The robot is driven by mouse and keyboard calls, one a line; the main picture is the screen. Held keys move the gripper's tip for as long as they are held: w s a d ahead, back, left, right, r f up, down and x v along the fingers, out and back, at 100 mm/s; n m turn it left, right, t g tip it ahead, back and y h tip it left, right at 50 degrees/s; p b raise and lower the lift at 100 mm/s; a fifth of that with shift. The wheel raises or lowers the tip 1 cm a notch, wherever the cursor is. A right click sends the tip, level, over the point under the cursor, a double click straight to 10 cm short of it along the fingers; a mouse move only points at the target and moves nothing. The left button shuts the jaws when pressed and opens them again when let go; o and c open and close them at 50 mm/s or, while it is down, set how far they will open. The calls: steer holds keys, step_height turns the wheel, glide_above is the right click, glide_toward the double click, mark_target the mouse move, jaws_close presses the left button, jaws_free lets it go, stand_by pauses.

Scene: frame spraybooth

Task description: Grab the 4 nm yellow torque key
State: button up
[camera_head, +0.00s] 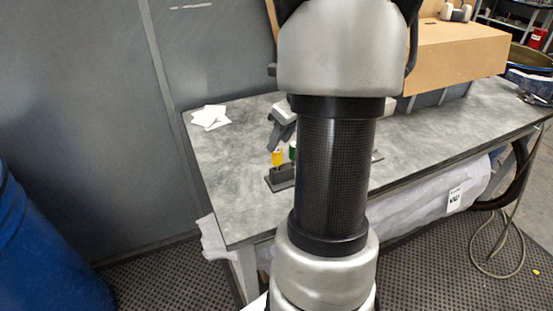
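A small yellow torque key (277,158) stands upright in a dark grey holder (280,183) on the grey table. A green key (292,150) stands just to its right, partly hidden by my arm. My gripper (274,146) shows only in part behind my arm, pointing down just above the yellow key. Its grey body and a dark finger are visible at the left edge of my arm. I cannot tell whether it touches the key or how far its fingers are apart. The right part of the holder is hidden by my arm.
White paper sheets (210,117) lie at the table's back left. A large cardboard box (455,57) stands at the back right. The grey table (235,200) is clear left of the holder. A blue drum (45,255) stands at the lower left, and a hose (490,260) hangs at right.

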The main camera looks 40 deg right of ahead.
steer(key=x, duration=0.4)
steer(key=shift+s+d+f+b, duration=0.2)
steer(key=shift+f+b, duration=0.1)
steer(key=shift+b, duration=0.1)
steer(key=shift+w+f, duration=0.2)
steer(key=shift+f, duration=0.25)
jaws_close()
